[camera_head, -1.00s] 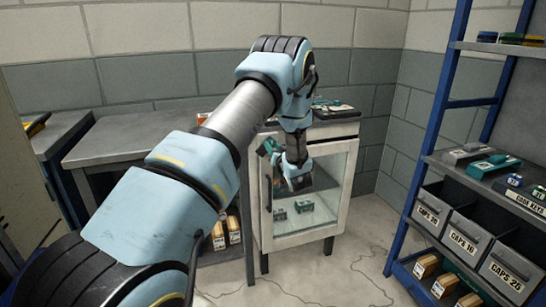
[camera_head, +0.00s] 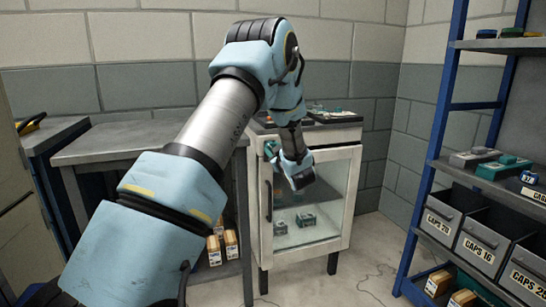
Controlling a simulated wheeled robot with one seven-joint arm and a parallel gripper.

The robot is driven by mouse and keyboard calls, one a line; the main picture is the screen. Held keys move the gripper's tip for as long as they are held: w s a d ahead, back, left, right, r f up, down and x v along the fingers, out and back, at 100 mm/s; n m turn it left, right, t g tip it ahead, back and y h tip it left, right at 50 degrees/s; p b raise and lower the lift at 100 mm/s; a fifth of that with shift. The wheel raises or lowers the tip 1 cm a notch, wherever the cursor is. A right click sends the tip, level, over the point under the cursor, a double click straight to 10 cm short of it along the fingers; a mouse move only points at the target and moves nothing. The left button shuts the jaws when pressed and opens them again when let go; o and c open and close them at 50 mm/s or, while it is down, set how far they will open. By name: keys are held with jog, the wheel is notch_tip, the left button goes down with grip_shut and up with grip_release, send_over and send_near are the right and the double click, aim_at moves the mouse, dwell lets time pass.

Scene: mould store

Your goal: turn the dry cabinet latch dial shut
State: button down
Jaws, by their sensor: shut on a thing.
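The dry cabinet (camera_head: 342,200) is a pale, worn cabinet with a glass door (camera_head: 318,226) and a dark upright handle (camera_head: 267,199) at the door's left side. The door looks closed against the frame. My gripper (camera_head: 300,184) is in front of the upper part of the door, pointing down and toward it. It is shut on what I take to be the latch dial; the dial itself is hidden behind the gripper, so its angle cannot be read. A small teal thing (camera_head: 270,149) shows at the door's upper left. Small boxes (camera_head: 305,219) show through the glass.
A blue rack (camera_head: 432,150) with grey bins (camera_head: 440,215) stands at the right. Floor (camera_head: 365,275) between cabinet and rack is clear apart from thin cables.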

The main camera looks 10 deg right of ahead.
jog(key=shift+n, duration=0.3)
jog(key=c, duration=0.5)
grip_release()
jog(key=s+d+b, duration=0.1)
jog(key=s, duration=0.9)
jog(key=shift+s+d, duration=0.2)
jog(key=shift+s, duration=0.2)
jog(key=shift+w+a, duration=0.1)
